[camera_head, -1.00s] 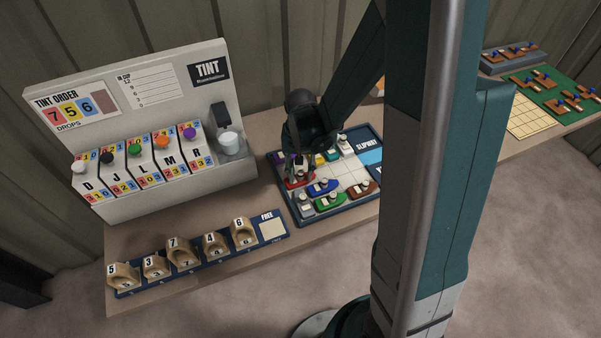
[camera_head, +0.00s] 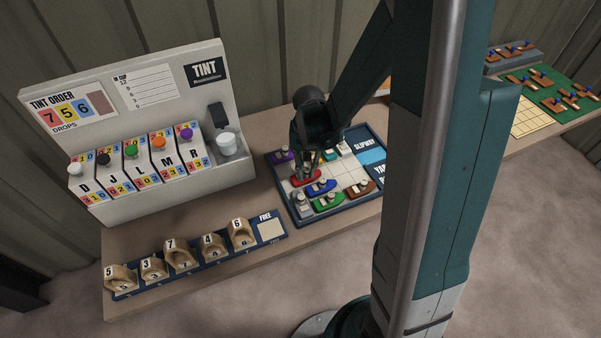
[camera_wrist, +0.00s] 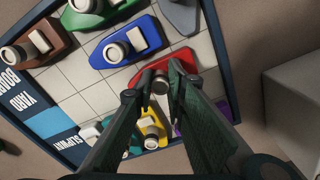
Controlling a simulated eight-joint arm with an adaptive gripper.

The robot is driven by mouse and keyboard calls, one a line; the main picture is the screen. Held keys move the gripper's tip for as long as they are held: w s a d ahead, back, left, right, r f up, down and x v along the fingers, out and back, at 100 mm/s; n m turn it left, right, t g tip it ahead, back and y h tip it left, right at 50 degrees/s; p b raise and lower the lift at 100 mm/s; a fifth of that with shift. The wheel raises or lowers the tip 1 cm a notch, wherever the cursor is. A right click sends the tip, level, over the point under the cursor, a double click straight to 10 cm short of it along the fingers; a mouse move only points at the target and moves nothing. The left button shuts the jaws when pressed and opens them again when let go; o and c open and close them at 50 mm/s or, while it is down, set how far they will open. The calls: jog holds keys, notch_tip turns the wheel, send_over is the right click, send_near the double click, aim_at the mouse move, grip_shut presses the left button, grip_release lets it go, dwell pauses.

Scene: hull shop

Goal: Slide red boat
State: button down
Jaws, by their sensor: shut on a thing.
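The red boat (camera_head: 305,178) lies on the gridded puzzle board (camera_head: 287,208), near its left side. In the wrist view the red boat (camera_wrist: 182,57) shows between and beyond my fingers. My gripper (camera_head: 311,158) reaches down over the boat from above and is shut on its small round grey part; the fingertips (camera_wrist: 161,80) show on either side of it. My fingers hide part of the boat. The blue boat (camera_head: 321,188) lies just in front of it, with clear squares to the right.
A green boat (camera_head: 328,201), a brown boat (camera_head: 360,188) and a grey boat (camera_head: 303,206) are near the board's front. A purple boat (camera_head: 283,155) is at the back left. A yellow boat (camera_wrist: 152,128) lies near my fingers. The tint machine (camera_head: 240,177) stands left of the board.

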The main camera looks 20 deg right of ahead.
jog(key=d+b, duration=0.3)
jog(key=d, duration=2.5)
jog(key=shift+d, duration=0.25)
jog(key=c, duration=2.3)
grip_release()
jog(key=shift+d, duration=0.1)
jog(key=shift+a, duration=0.2)
jog(key=shift+r, duration=0.1)
jog(key=shift+r, duration=5.9)
jog(key=shift+d, duration=0.1)
